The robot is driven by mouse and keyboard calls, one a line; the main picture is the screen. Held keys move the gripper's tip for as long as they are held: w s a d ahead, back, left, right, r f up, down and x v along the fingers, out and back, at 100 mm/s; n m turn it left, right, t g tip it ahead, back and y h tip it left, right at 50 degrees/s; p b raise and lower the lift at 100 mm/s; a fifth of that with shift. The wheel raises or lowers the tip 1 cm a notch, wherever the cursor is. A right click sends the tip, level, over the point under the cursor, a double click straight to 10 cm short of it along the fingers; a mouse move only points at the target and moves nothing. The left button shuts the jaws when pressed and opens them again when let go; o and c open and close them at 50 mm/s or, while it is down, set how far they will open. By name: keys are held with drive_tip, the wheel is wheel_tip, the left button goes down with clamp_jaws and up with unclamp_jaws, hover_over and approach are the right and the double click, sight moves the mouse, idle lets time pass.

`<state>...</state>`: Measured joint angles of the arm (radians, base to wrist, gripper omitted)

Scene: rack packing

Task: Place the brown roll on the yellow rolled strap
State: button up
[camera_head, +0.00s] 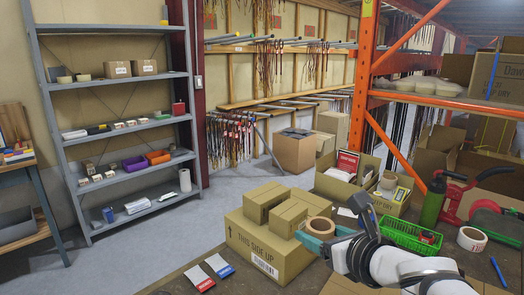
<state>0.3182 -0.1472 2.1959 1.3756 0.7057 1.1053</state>
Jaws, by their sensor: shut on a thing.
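The brown roll (320,224) is a tan ring at the end of my arm, near the stacked cartons in the middle of the head view. My gripper (312,239), with teal fingers, is shut on it. Part of the roll is hidden by the fingers. I cannot clearly pick out the yellow rolled strap. A small yellowish roll-like thing (83,77) lies on an upper shelf of the grey rack at the left, too small to identify.
A large carton (262,250) with smaller boxes on it stands beside my gripper. A green crate (408,240) and a white tape roll (471,239) lie to the right. The grey rack (58,140) stands across open floor. An orange post (362,80) rises behind.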

sight(315, 228)
drive_tip(key=s+r, duration=0.3)
drive_tip(key=shift+a, duration=0.3)
drive_tip(key=w+d+f, duration=0.2)
drive_tip(key=d+f, duration=0.4)
drive_tip(key=f, duration=0.4)
drive_tip(key=w+d+f, duration=0.2)
drive_tip(key=d+f, duration=0.4)
drive_tip(key=f, duration=0.3)
drive_tip(key=w+d+f, duration=0.2)
drive_tip(key=d+f, duration=0.4)
drive_tip(key=f, duration=0.4)
drive_tip(key=w+a+f, duration=0.4)
drive_tip(key=a, duration=0.1)
drive_tip(key=w+a+f, duration=0.2)
drive_tip(key=a, duration=0.1)
drive_tip(key=shift+w+f, duration=0.35)
drive_tip(key=f, duration=0.4)
drive_tip(key=shift+w+a, duration=0.25)
drive_tip(key=shift+a, duration=0.05)
drive_tip(key=shift+f, duration=0.2)
drive_tip(key=shift+f, duration=0.2)
